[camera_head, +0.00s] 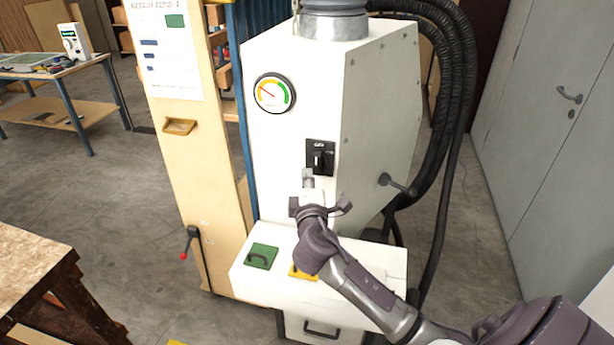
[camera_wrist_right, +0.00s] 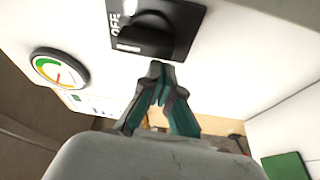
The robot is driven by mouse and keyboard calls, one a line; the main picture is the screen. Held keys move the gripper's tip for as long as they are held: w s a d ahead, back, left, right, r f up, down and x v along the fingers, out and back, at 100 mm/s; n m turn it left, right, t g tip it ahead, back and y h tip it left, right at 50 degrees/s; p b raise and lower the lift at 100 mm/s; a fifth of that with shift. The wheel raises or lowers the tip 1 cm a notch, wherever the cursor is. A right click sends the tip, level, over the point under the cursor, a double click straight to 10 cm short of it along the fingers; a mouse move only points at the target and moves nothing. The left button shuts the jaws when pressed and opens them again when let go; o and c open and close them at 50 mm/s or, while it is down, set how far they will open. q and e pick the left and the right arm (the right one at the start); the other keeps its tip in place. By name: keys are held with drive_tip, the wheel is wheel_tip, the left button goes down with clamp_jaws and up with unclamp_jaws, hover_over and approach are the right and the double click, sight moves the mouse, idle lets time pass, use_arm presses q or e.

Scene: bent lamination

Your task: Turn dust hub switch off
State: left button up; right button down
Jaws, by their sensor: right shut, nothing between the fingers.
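The dust hub (camera_head: 290,190) is a white cabinet in the middle of the head view. Its switch (camera_head: 320,157) is a black plate with a dark knob on the front face. In the right wrist view the switch (camera_wrist_right: 155,30) is at the top, with white "OFF" lettering beside the knob; the knob's exact setting is hard to tell. My right gripper (camera_head: 308,174) is just below the switch in the head view. In the wrist view its fingertips (camera_wrist_right: 160,70) are together and empty, close to the plate's edge; contact cannot be told. My left gripper is not in view.
A round gauge (camera_head: 274,93) is above and left of the switch; its needle points left. A ledge with a green panel (camera_head: 261,256) and a yellow panel lies below. Black hoses (camera_head: 455,120) run down the right side. A wooden table (camera_head: 30,265) stands at left.

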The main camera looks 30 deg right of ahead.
drive_tip(key=v, duration=1.1)
drive_tip(key=shift+s+a, duration=0.15)
drive_tip(key=shift+s, duration=0.05)
drive_tip(key=s+a+f+m+g+y, duration=0.2)
drive_tip(key=s+f+m+g+y, duration=0.35)
drive_tip(key=s+f, duration=0.6)
drive_tip(key=s+a+f+m+g+y, duration=0.4)
drive_tip(key=s+a+f+g, duration=0.3)
drive_tip(key=s+a+f, duration=0.3)
wheel_tip(320, 180, down, 25)
drive_tip(key=s+d+g+b, duration=0.1)
drive_tip(key=s, duration=0.1)
drive_tip(key=s+d+f+n+g+b, duration=0.1)
drive_tip(key=s+d+f, duration=0.2)
drive_tip(key=s+f, duration=1.4)
drive_tip(key=shift+d+g, duration=0.1)
drive_tip(key=shift+g, duration=0.15)
